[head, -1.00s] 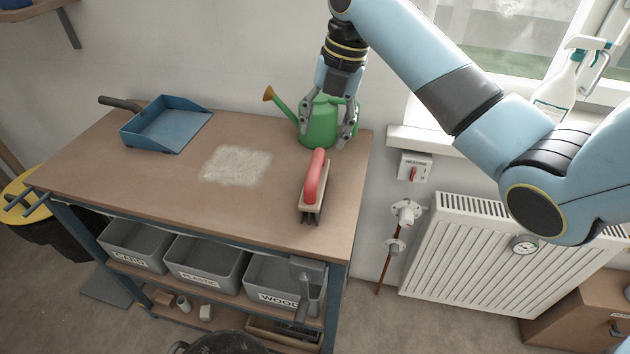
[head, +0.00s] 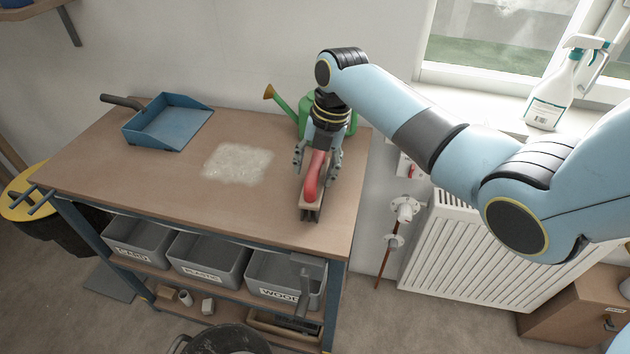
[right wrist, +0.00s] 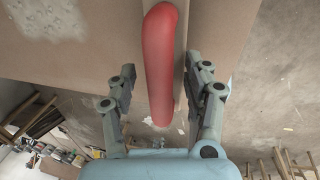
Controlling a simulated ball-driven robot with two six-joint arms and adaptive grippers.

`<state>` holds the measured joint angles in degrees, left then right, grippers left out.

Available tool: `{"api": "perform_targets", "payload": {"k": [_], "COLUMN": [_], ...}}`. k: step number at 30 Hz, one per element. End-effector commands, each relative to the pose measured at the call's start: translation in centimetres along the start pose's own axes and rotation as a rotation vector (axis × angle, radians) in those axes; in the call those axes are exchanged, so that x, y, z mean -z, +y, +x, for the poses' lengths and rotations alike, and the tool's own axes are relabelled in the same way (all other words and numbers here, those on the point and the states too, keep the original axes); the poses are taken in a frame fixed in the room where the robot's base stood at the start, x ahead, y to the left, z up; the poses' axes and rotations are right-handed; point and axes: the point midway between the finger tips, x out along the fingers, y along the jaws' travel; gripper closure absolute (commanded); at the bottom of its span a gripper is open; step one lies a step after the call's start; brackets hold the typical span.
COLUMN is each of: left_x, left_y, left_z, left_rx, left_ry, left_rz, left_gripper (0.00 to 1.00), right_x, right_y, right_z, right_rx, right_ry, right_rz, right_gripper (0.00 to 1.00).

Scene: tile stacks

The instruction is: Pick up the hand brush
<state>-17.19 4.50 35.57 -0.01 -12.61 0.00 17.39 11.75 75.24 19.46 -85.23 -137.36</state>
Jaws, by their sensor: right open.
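The hand brush (head: 312,185) lies near the right end of the workbench, with a red handle above a wooden block and dark bristles. My right gripper (head: 317,163) is over the far part of the brush, its fingers on either side of the red handle. In the right wrist view, the red handle (right wrist: 160,65) runs between the open fingers of the gripper (right wrist: 162,85), with a gap on both sides.
A blue dustpan (head: 168,128) lies at the back left of the workbench (head: 130,190), near a pale dust patch (head: 237,163). A green watering can (head: 343,118) stands just behind my right gripper. A radiator (head: 450,260) is right of the bench.

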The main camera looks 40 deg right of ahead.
Motion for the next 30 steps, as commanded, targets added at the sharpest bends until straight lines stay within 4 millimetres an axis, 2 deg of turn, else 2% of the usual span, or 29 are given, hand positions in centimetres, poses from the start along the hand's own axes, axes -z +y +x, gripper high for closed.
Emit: {"api": "perform_targets", "payload": {"k": [2, 13, 30], "left_x": [0.0, -0.01, -0.04], "left_y": [-0.02, -0.11, -0.15], "left_z": [0.01, 0.01, 0.01], "left_rx": [0.0, 0.001, 0.002], "left_ry": [0.0, 0.0, -0.001], "left_rz": [0.0, 0.001, 0.001], "left_gripper": [0.6, 0.6, 0.6], "right_x": [-0.01, -0.02, -0.06], "right_y": [-0.01, -0.03, 0.03], "right_z": [-0.01, -0.04, -0.1], "right_rx": [0.0, 0.0, -0.001], "right_ry": [0.0, 0.0, -0.001], "right_rz": [0.0, 0.001, 0.001], "right_gripper": [0.52, 1.0, 1.0]}}
